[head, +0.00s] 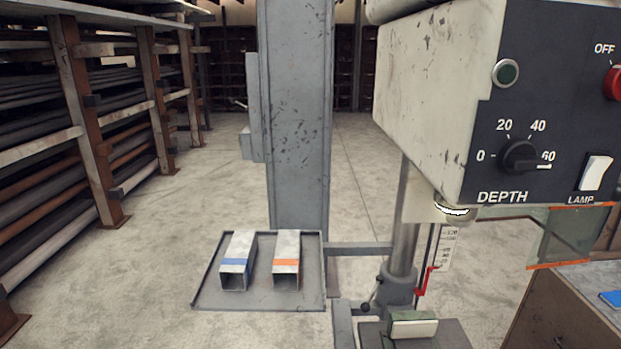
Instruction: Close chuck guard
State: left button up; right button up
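The drill press head (435,100) fills the upper right, with a dark control panel on its face. A clear guard panel with orange edges (565,236), which looks like the chuck guard, sticks out to the right below the head. It appears swung out to the side, away from the space under the head. Its hinge and the chuck are not clearly visible. Neither of my grippers is in view.
A tray (205,298) holds two square tubes. A vise (412,327) is below the head. A wooden cabinet (560,318) stands right; racks line the left.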

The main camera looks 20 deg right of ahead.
aim_at(595, 238)
jog(key=k+l, duration=0.1)
jog(key=l, duration=0.45)
jog(key=k+l, duration=0.1)
jog(key=l, duration=0.45)
jog(key=k+l, duration=0.1)
jog(key=l, duration=0.45)
jog(key=k+l, duration=0.1)
jog(key=l, duration=0.4)
jog(key=k+l, duration=0.1)
jog(key=l, duration=0.45)
jog(key=k+l, duration=0.1)
jog(key=l, duration=0.45)
